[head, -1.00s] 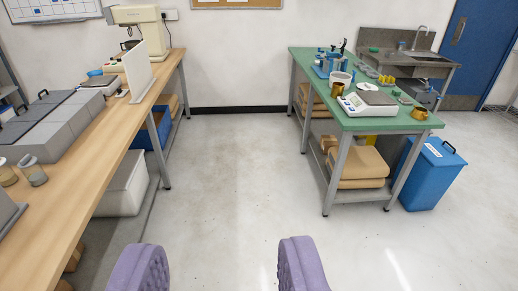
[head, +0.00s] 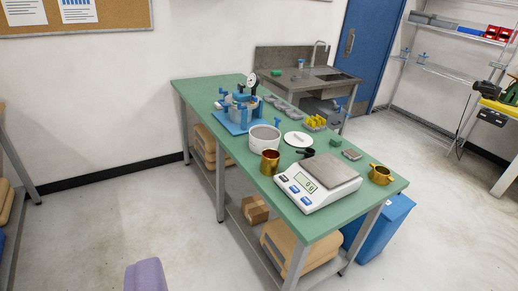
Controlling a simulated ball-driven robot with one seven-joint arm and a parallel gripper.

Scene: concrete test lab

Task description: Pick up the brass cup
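Two brass-coloured vessels stand on the green-topped bench. A plain brass cup (head: 270,163) stands upright left of the scale, in front of a white pot. A second, shinier brass vessel (head: 380,174) with small side projections stands right of the scale, near the bench's right edge. I cannot tell for certain which one the task means. Of my gripper (head: 147,275), only one purple fingertip shows, at the bottom edge left of centre; the other finger is out of frame. The visible finger is well off centre, as when open, and is short of the bench, touching nothing.
A white digital scale (head: 317,182) sits between the brass vessels. A white pot (head: 264,140), a blue-based apparatus (head: 242,110) and a white dish (head: 298,139) stand behind. A blue bin (head: 385,222) is beside the bench. Floor at left is clear.

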